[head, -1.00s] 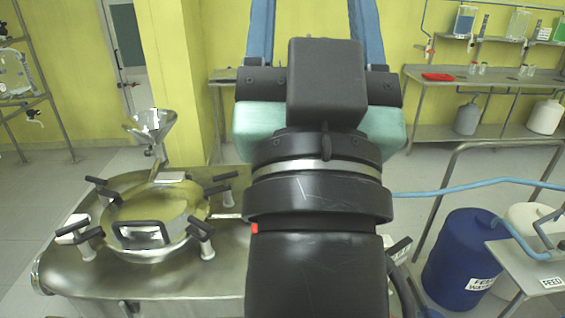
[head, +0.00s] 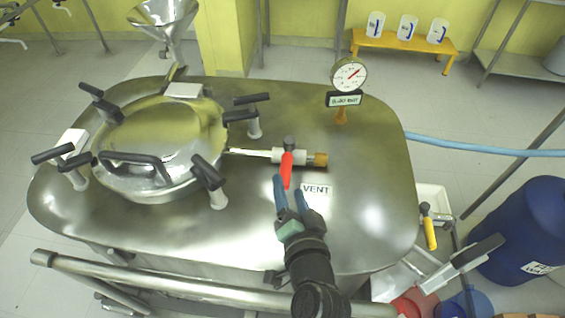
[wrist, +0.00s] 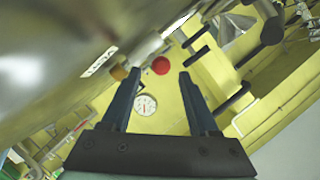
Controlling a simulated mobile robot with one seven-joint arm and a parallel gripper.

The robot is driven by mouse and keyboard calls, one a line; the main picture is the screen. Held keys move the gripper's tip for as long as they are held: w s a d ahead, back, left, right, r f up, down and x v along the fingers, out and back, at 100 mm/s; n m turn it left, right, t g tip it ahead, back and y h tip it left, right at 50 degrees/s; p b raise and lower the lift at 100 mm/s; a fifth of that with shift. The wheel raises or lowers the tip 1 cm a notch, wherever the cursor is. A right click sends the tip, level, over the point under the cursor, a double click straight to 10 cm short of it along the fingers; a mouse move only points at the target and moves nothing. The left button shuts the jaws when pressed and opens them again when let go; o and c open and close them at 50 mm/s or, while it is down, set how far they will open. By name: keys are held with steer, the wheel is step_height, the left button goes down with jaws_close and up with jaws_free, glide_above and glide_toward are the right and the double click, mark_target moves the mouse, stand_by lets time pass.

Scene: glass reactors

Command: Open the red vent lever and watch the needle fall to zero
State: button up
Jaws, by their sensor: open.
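The red vent lever (head: 286,170) sits on a small valve on the tank lid, in a short horizontal pipe, beside the VENT label (head: 316,190). The lever points toward me, across the pipe. My gripper (head: 289,188) is open, its blue fingers at the lever's near end. In the wrist view, the lever's round red end (wrist: 161,65) shows between and beyond the fingertips (wrist: 150,72); I cannot tell whether they touch. The pressure gauge (head: 349,75) stands upright at the back right of the lid, its red needle tilted up to the right. It also shows in the wrist view (wrist: 145,104).
A round hatch (head: 160,148) with several black-handled clamps fills the lid's left part. A steel funnel (head: 163,20) stands behind it. A yellow-handled valve (head: 429,230) is at the right, near a blue drum (head: 540,235). A rail (head: 200,288) runs along the front.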

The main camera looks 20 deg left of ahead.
mark_target(283, 165)
steer(key=x, duration=0.9)
jaws_close()
stand_by(1.3)
